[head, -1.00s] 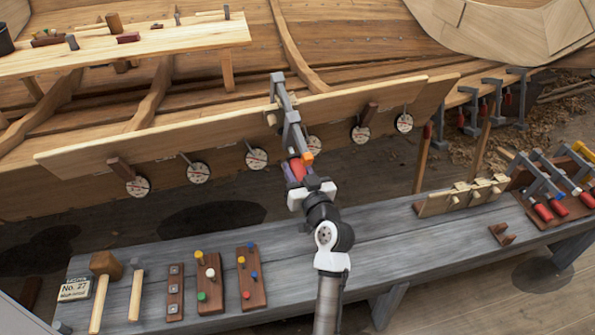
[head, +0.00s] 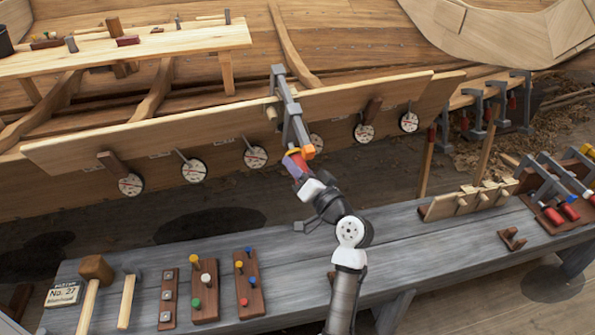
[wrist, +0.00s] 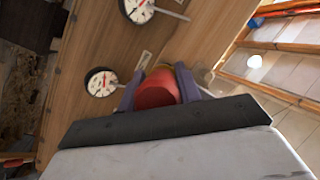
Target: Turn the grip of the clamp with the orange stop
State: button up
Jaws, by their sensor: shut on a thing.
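The grey clamp (head: 291,106) hangs over the upper edge of the long plank on the hull. Its orange stop (head: 308,152) shows near the lower end of its bar. The clamp's red grip (wrist: 158,88) sits between my purple fingers in the wrist view. My gripper (head: 296,165) is shut on this grip from below in the head view, and fingers and wrist hide most of it there. A yellow part (head: 292,153) shows just above the grip. The clamp's contact with the plank is partly hidden.
Several round dials (head: 255,157) hang along the plank (head: 90,146). The grey bench (head: 300,275) below my arm holds mallets, peg boards and a rack. More clamps (head: 553,180) with red grips lie at its right end. Bare bench lies right of the peg boards.

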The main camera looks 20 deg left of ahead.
dwell(0.4)
jog(key=o, duration=1)
jog(key=b+v, duration=0.4)
jog(key=v, duration=0.9)
jog(key=shift+d, duration=0.4)
jog(key=shift+s, duration=0.15)
